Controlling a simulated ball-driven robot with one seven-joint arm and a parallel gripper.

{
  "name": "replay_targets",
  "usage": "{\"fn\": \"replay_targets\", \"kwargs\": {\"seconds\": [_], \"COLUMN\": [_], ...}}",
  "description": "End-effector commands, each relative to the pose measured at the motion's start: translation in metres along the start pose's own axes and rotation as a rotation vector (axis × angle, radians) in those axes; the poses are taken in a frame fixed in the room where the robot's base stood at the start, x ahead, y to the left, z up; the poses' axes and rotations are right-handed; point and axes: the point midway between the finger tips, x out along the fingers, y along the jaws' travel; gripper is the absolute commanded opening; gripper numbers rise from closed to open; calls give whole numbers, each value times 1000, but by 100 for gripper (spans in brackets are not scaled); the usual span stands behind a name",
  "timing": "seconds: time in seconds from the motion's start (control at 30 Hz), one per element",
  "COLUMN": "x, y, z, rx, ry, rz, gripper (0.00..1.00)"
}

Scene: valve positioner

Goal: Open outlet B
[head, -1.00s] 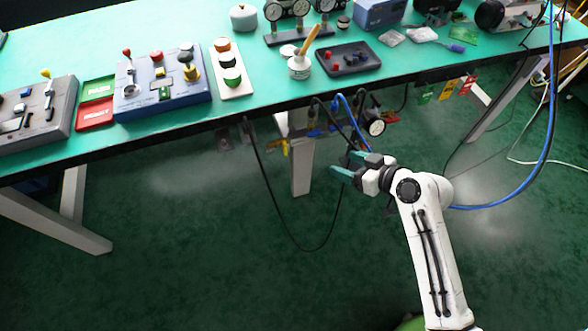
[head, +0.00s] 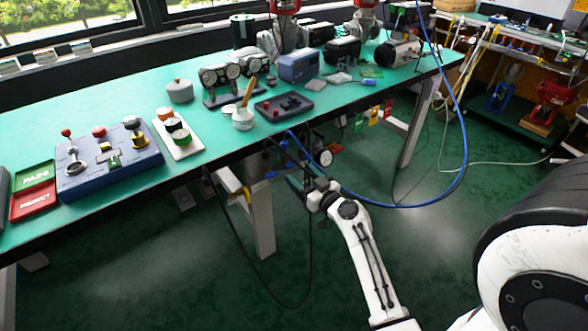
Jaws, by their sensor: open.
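A manifold with blue fittings (head: 286,146), hoses and a round gauge (head: 325,157) hangs under the front edge of the bench in the head view. A small yellow part (head: 247,192) shows at its lower left, near the bench leg. No lettering is readable, so I cannot tell which outlet is B or how its valve stands. Contact with the manifold cannot be made out. The gripper and hoses partly hide the fittings.
A black hose (head: 233,252) loops down left of my gripper, and a blue hose (head: 405,206) sweeps right. The bench leg (head: 262,220) stands behind. Green, yellow and red tags (head: 374,115) hang farther right. A blue lever box (head: 108,165) sits on the bench.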

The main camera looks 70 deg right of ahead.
Motion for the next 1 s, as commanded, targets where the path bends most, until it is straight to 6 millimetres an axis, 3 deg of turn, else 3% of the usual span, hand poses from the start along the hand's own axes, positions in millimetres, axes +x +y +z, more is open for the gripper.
{"fn": "replay_targets", "kwargs": {"seconds": [0.23,0.63,1.0], "x": [30,36,36], "y": [0,0,0], "z": [0,0,0], "rx": [1,0,0], "ry": [0,-1,0], "rz": [-1,-1,-1], "gripper": [68,67,32]}}
